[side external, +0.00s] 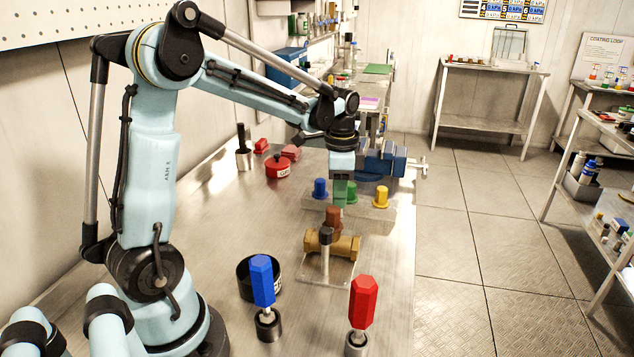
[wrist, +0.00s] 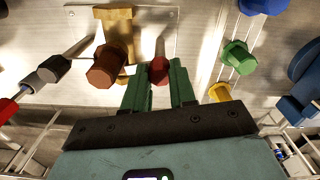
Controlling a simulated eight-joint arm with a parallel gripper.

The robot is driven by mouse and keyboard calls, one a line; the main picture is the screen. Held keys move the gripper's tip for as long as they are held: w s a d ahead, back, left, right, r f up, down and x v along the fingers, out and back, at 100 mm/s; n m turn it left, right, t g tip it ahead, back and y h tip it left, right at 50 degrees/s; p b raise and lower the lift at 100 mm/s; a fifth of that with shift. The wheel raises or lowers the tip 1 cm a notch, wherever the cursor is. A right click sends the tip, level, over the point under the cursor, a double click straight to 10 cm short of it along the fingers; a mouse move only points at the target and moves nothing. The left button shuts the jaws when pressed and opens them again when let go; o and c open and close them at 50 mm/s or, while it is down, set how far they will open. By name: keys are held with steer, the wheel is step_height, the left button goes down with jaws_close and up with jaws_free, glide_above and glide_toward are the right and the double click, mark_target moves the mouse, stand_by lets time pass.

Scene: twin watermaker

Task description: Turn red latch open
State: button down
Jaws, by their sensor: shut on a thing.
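In the wrist view a small red piece (wrist: 159,69), which looks like the red latch, sits between the green fingertips of my gripper (wrist: 159,82). A pale shaft runs up from it. My gripper is shut on this piece. In the side external view my gripper (side external: 341,192) points down between the brass valve (side external: 345,246) and the row of coloured pegs. The red piece is hidden there. The valve also shows in the wrist view (wrist: 119,24), with a brown hexagonal knob (wrist: 106,66) close to the left finger.
A blue peg (side external: 320,188), a green peg (side external: 351,191) and a yellow peg (side external: 381,196) stand near my gripper. Blue (side external: 262,280) and red (side external: 363,301) hexagonal-handled tools stand at the front. A red pot (side external: 277,168) lies farther left.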

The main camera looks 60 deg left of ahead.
steer(key=n, duration=0.4)
steer(key=shift+n, duration=0.3)
steer(key=n, duration=0.3)
steer(key=shift+n, duration=0.3)
steer(key=n, duration=0.3)
steer(key=shift+r, duration=0.1)
steer(key=shift+n, duration=2.1)
steer(key=c, duration=0.9)
jaws_free()
step_height(320, 180, up, 12)
